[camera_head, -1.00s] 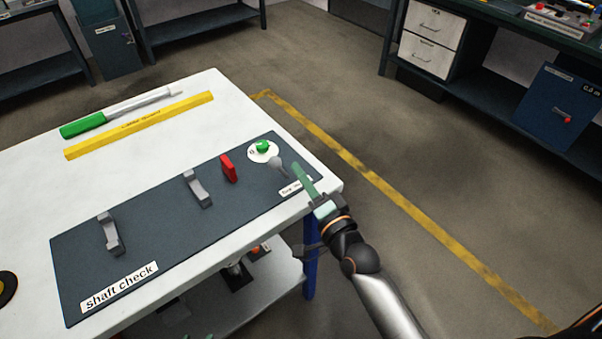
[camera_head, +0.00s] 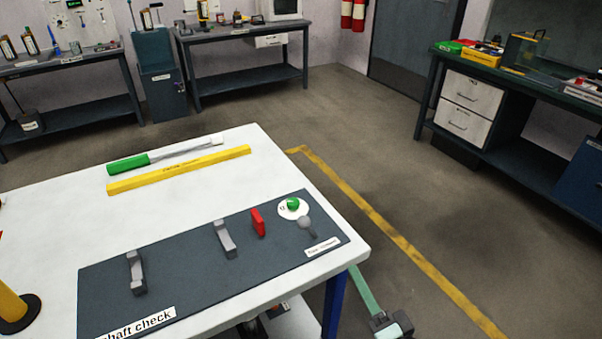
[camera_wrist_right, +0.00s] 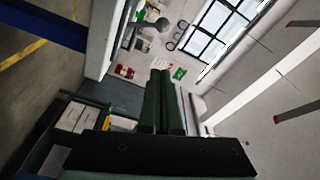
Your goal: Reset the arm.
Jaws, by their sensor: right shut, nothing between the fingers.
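My right gripper (camera_head: 362,290) is low at the bottom of the head view, beyond the right edge of the white table (camera_head: 195,160). Its green fingers are together and empty, as the right wrist view (camera_wrist_right: 165,95) also shows. It is apart from the dark shaft check board (camera_head: 185,262) on the table. My left gripper is not in view.
A yellow bar (camera_head: 180,170) and a green-handled tool (camera_head: 130,164) lie behind. Open floor (camera_head: 420,230) is at the right.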

